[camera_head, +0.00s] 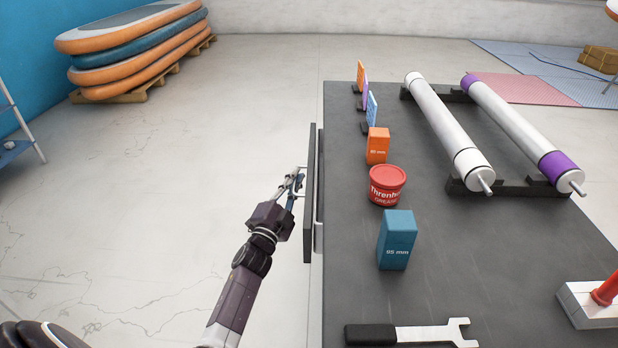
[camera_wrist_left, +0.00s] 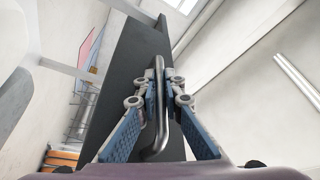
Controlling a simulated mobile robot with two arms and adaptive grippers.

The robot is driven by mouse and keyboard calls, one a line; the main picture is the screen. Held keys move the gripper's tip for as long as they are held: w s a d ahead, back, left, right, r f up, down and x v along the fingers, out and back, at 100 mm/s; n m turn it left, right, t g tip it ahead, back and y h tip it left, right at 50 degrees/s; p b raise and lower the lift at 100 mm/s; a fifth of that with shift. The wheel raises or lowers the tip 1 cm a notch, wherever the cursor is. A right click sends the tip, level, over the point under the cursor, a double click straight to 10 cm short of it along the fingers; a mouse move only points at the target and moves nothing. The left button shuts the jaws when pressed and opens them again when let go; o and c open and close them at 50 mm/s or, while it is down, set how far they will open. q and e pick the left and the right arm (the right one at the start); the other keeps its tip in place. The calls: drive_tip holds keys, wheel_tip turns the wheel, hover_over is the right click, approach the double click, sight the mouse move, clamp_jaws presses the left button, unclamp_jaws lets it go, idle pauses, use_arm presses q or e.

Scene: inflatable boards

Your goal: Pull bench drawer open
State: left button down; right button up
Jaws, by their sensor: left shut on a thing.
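The bench (camera_head: 480,260) has a dark top. Its drawer (camera_head: 309,200) shows on the bench's left side as a dark front panel standing slightly out from the edge. In the left wrist view the dark drawer front (camera_wrist_left: 135,70) carries a metal bar handle (camera_wrist_left: 160,125). My left gripper (camera_head: 296,180) is at the drawer front's outer face. In the left wrist view its fingers (camera_wrist_left: 159,95) are closed around the handle, one on each side. My right gripper is not in view.
On the bench stand a red grease tub (camera_head: 387,186), a teal block (camera_head: 397,240), an orange block (camera_head: 377,146), two rollers (camera_head: 450,135) and a wrench (camera_head: 415,334). Stacked boards (camera_head: 135,50) lie at the back left. The floor (camera_head: 130,210) left of the bench is clear.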

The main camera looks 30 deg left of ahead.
use_arm(q)
drive_tip(key=s+a, duration=0.5)
drive_tip(key=a, duration=0.5)
drive_tip(key=s+a, duration=0.5)
drive_tip(key=a, duration=0.5)
drive_tip(key=shift+a, duration=0.3)
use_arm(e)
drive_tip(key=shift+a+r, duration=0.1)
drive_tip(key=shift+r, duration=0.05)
use_arm(q)
drive_tip(key=c, duration=2.3)
unclamp_jaws()
drive_tip(key=shift+f, duration=0.1)
drive_tip(key=v, duration=1.2)
